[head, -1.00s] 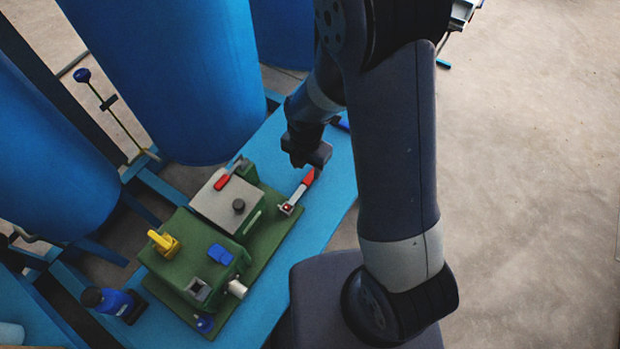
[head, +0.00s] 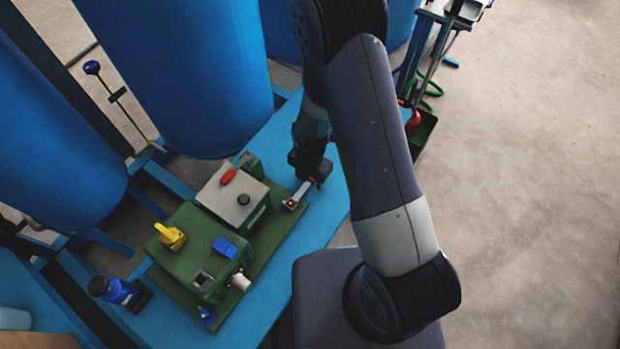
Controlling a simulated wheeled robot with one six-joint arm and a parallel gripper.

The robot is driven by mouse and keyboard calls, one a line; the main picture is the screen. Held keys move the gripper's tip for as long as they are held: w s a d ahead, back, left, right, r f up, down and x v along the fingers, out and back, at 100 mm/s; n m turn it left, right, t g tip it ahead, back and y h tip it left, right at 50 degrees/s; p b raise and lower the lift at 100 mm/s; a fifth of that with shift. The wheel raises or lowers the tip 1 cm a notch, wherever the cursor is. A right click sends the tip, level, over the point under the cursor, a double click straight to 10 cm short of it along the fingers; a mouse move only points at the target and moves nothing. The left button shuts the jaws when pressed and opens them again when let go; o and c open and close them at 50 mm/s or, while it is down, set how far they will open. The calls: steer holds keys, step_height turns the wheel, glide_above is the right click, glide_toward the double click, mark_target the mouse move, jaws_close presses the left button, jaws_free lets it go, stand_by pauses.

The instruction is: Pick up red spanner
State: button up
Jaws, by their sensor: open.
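My gripper (head: 308,178) is at the far right corner of the green machine (head: 190,240), low over the blue bench. It is open. A short grey bar with red on it (head: 292,203) shows just below and left of the jaws; its far end is hidden by the gripper, so I cannot tell whether the jaws are around it. I cannot tell for sure which of the two is the red spanner.
Tall blue tanks (head: 180,80) stand close behind and left of the bench (head: 325,205). A yellow handle (head: 170,236), a blue block (head: 224,247) and a blue bottle (head: 113,291) are at the near left. A stand with a red object (head: 410,118) is at the back right. Floor is clear at right.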

steer(key=shift+f, duration=0.35)
steer(key=shift+c, duration=0.5)
jaws_close()
